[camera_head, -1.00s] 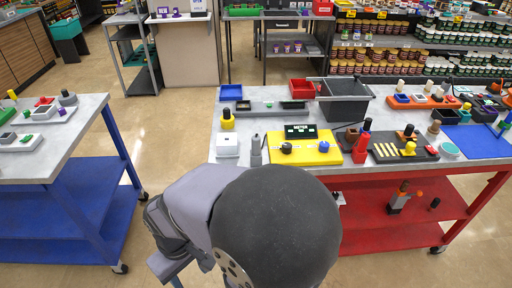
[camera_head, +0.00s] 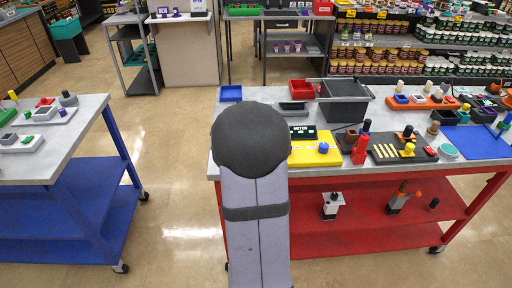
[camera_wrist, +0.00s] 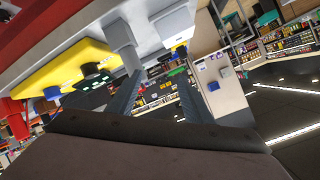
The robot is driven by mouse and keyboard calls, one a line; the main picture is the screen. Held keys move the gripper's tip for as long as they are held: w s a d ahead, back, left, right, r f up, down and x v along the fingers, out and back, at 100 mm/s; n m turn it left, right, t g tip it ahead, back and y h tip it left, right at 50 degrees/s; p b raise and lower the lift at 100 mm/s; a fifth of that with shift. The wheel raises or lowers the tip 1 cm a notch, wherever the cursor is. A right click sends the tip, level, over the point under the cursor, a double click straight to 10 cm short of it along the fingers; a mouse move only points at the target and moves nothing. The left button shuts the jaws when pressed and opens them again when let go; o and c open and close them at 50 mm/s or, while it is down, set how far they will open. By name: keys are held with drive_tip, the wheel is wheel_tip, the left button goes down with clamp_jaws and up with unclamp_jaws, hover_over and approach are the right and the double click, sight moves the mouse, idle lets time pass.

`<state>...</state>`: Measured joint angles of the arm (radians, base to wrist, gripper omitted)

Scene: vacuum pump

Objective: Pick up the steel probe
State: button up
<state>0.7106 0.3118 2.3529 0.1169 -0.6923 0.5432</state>
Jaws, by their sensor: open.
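A grey post-like piece (camera_wrist: 120,34), which looks like the steel probe, shows in the wrist view at the upper left, beside the yellow meter panel (camera_wrist: 65,58). My gripper (camera_wrist: 160,88) is open, its two dark fingers apart with nothing between them. The grey piece is beyond the tip of the left finger; I cannot tell whether they touch. In the head view my arm's dark round joint hides the gripper and the grey piece. The yellow meter panel (camera_head: 308,152) is partly covered there by my arm.
The grey tabletop (camera_head: 226,108) sits on a red frame. A white box (camera_wrist: 172,24) is near the grey piece. A dark bin (camera_head: 345,108), a red tray (camera_head: 302,90) and a red block (camera_head: 360,150) stand to the right. A blue-framed table (camera_head: 75,150) is at the left.

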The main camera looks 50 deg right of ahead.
drive_tip(key=shift+w+d+f+n+t+h+b, duration=0.3)
drive_tip(key=shift+w+d+f+n+b, duration=0.3)
drive_tip(key=shift+d+n, duration=0.8)
drive_tip(key=shift+w+d+f+n+t+h+b, duration=0.4)
drive_tip(key=shift+w+d+f+n, duration=0.4)
drive_tip(key=shift+d, duration=1.05)
drive_tip(key=shift+w+d+f+n+t+h+b, duration=0.2)
drive_tip(key=shift+w+d+f+n+b, duration=0.45)
drive_tip(key=shift+d+n, duration=0.85)
drive_tip(key=shift+s+d+f, duration=0.1)
drive_tip(key=shift+s+d, duration=0.05)
drive_tip(key=shift+s, duration=0.05)
drive_tip(key=c, duration=1.1)
